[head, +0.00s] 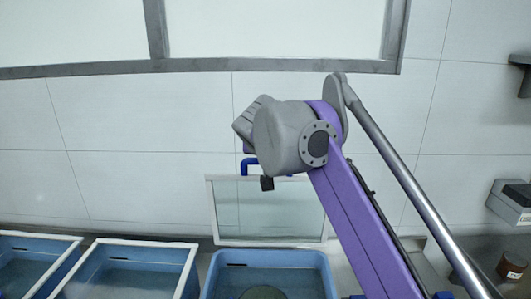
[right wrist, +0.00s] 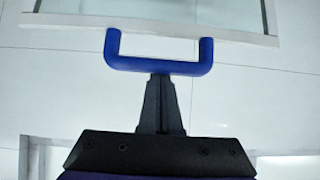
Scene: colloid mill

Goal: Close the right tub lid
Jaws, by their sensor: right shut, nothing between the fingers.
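The right tub lid (head: 267,215) is a clear panel in a pale frame, standing raised and open behind the blue right tub (head: 317,262). Its blue handle (head: 247,164) is on the lid's top edge, partly covered by my right wrist. In the right wrist view the U-shaped handle (right wrist: 160,66) hangs from the lid frame (right wrist: 160,29). My right gripper (right wrist: 160,82) is shut and empty, its fingertips at the middle of the handle's bar. I cannot tell whether they touch it. My left gripper is out of view.
Two more blue tubs, a middle one (head: 192,262) and a left one (head: 72,262), stand in the row to the left. A tiled wall (head: 130,150) is behind. A brown jar (head: 511,266) and a grey box (head: 510,203) are at the far right.

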